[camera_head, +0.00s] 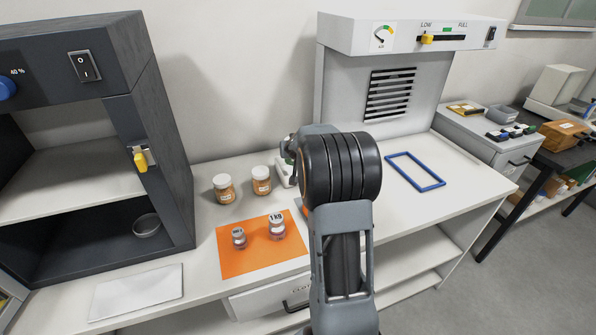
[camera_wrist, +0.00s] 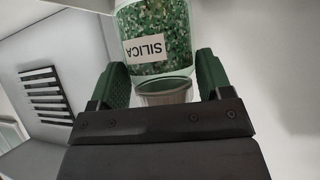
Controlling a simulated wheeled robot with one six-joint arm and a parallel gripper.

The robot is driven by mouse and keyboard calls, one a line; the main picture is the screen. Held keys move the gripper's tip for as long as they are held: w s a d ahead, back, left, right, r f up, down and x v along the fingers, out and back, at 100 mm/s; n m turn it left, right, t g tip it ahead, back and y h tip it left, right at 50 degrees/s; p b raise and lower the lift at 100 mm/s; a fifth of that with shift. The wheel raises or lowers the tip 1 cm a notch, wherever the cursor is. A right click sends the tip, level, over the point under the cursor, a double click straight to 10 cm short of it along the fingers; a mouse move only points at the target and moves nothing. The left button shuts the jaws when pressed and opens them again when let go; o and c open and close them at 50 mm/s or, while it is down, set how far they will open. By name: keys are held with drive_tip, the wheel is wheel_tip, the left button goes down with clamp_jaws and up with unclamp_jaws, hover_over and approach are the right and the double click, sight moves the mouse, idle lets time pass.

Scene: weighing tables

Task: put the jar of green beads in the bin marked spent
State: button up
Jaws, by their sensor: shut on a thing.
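The jar of green beads (camera_wrist: 158,25) fills the top middle of the wrist view, with a white label reading SILICA upside down in the picture. Its grey lid or collar (camera_wrist: 165,92) lies between the green fingers. My gripper (camera_wrist: 163,77) is shut on the jar. In the head view my arm hides the gripper and the jar. I see no bin marked spent in either view.
Two jars with orange contents (camera_head: 224,188) (camera_head: 261,181) stand behind an orange mat (camera_head: 232,262) bearing two weights (camera_head: 238,238) (camera_head: 276,227). A blue frame (camera_head: 433,186) lies on the right worktop, below a vented unit (camera_head: 350,72). A dark cabinet (camera_head: 150,110) stands left.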

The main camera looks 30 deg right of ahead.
drive_tip(key=d+f, duration=0.1)
drive_tip(key=w+f+b, duration=0.1)
drive_tip(key=d+f+b, duration=0.1)
drive_tip(key=f, duration=0.1)
drive_tip(key=shift+w+d, duration=0.3)
drive_tip(key=f+b, duration=0.2)
drive_tip(key=f, duration=0.1)
drive_tip(key=shift+w+d+f+b, duration=0.1)
drive_tip(key=shift+w+d+b, duration=0.1)
drive_tip(key=shift+d+b, duration=0.2)
drive_tip(key=shift+a+f+b, duration=0.1)
drive_tip(key=shift+f+b, duration=0.25)
drive_tip(key=shift+f, duration=0.15)
drive_tip(key=o, duration=1.1)
drive_tip(key=shift+c, duration=0.2)
